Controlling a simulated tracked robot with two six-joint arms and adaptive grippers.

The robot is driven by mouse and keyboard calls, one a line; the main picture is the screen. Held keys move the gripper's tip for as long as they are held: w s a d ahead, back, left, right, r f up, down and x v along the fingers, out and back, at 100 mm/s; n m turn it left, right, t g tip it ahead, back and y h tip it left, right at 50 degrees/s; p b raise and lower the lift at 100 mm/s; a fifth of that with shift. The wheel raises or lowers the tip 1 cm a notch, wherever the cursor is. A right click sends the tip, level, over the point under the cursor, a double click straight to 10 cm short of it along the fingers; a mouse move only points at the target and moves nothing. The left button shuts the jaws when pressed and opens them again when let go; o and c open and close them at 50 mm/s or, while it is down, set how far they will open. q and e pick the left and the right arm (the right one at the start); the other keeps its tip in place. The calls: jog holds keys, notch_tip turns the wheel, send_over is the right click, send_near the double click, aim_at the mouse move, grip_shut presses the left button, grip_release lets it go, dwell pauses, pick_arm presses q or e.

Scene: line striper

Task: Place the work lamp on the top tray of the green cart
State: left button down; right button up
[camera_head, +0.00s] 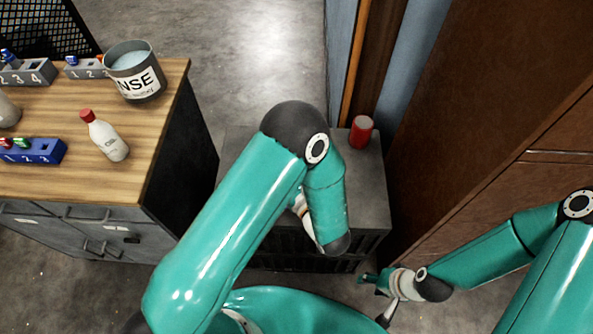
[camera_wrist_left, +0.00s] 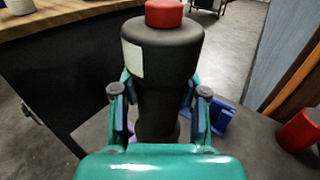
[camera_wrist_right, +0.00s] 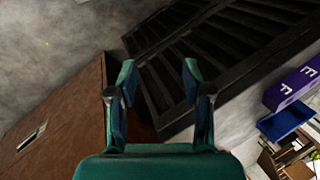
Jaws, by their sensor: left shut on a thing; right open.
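My left gripper (camera_wrist_left: 160,105) is shut on the narrow lower part of a dark, wider-topped object (camera_wrist_left: 162,45) with a red top and a pale label. I cannot tell for sure whether it is the work lamp. It seems held upright above the dark grey stand (camera_head: 370,190). In the head view my left arm hides that gripper and most of what it holds. My right gripper (camera_head: 376,299) is open and empty, low in front of the stand; its open fingers also show in the right wrist view (camera_wrist_right: 160,78). I cannot make out a green cart.
A red can (camera_head: 361,132) stands at the stand's back right. Blue (camera_wrist_left: 215,118) and purple things lie behind the held object. The wooden bench (camera_head: 165,120) at left bears a bucket (camera_head: 134,72) and a white bottle (camera_head: 105,137). Brown cabinets (camera_head: 480,90) close off the right.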

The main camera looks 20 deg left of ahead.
pick_arm(q)
jog(key=shift+w+f+b, duration=0.15)
jog(key=shift+w+b, duration=0.1)
jog(key=shift+b, duration=0.1)
pick_arm(e)
jog(key=shift+o, duration=1.3)
jog(key=shift+f, duration=0.45)
jog(key=o, duration=0.3)
notch_tip(320, 180, down, 8)
jog(key=b, duration=0.8)
jog(key=shift+f, duration=0.2)
pick_arm(q)
jog(key=w+d+r+m+t+h+b, duration=0.3)
jog(key=w+r+m+t+h+b, duration=0.3)
jog(key=w+b, duration=0.35)
jog(key=shift+n+g, duration=0.4)
jog(key=f+b, duration=0.1)
jog(key=f, duration=0.5)
jog(key=f+b, duration=0.1)
jog(key=f, duration=0.5)
jog(key=f+b, duration=0.2)
jog(key=f, duration=0.4)
jog(key=shift+s+d, duration=0.15)
jog(key=shift+s, duration=0.1)
pick_arm(e)
notch_tip(320, 180, down, 13)
jog(key=shift+f, duration=0.1)
